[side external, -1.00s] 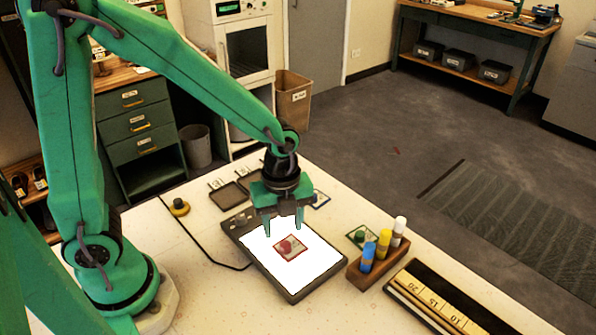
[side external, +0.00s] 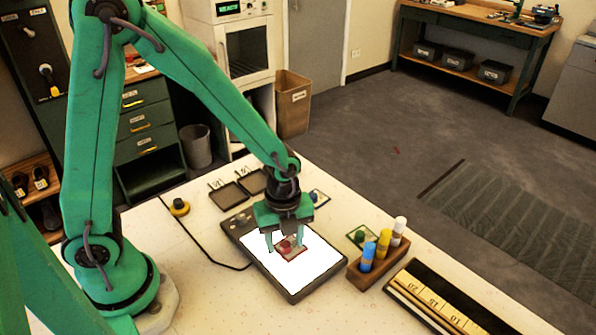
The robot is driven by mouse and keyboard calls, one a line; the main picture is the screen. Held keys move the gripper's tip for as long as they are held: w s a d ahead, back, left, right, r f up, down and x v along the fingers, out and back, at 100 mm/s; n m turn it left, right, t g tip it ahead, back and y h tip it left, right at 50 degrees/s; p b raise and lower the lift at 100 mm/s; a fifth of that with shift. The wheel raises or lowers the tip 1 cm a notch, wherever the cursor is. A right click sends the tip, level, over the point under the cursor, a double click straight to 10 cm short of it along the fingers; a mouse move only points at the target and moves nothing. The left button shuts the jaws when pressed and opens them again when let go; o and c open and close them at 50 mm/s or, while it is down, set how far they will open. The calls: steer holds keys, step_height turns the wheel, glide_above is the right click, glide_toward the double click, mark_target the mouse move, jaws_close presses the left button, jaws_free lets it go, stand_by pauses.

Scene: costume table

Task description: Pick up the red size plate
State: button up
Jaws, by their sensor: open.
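The red size plate (side external: 291,253) lies on the bright white panel of a dark-framed light pad (side external: 305,290). It is a small square with a red border and a red knob in its middle. My gripper (side external: 285,245) is open, pointing down over the plate. Its two green fingers are on either side of the red knob in the picture and partly cover the plate. I cannot tell whether the fingertips touch the plate.
A wooden holder (side external: 366,272) with blue, yellow and white tubes stands right of the pad. A green plate (side external: 359,236) lies behind it, and a blue plate (side external: 318,198) lies behind my gripper. Dark trays (side external: 229,196) are at the back left. A ruler case (side external: 440,300) lies at the front right.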

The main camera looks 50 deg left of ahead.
mark_target(285, 244)
jaws_close()
steer(key=shift+r, duration=0.15)
stand_by(0.4)
steer(key=shift+r, duration=0.7)
step_height(285, 244, up, 3)
steer(key=shift+s+d+f, duration=0.1)
steer(key=s+d+r, duration=0.6)
steer(key=s+d, duration=0.1)
steer(key=s, duration=0.1)
steer(key=shift+s+d+r, duration=0.15)
steer(key=shift+d+r, duration=0.15)
steer(key=shift+d, duration=0.1)
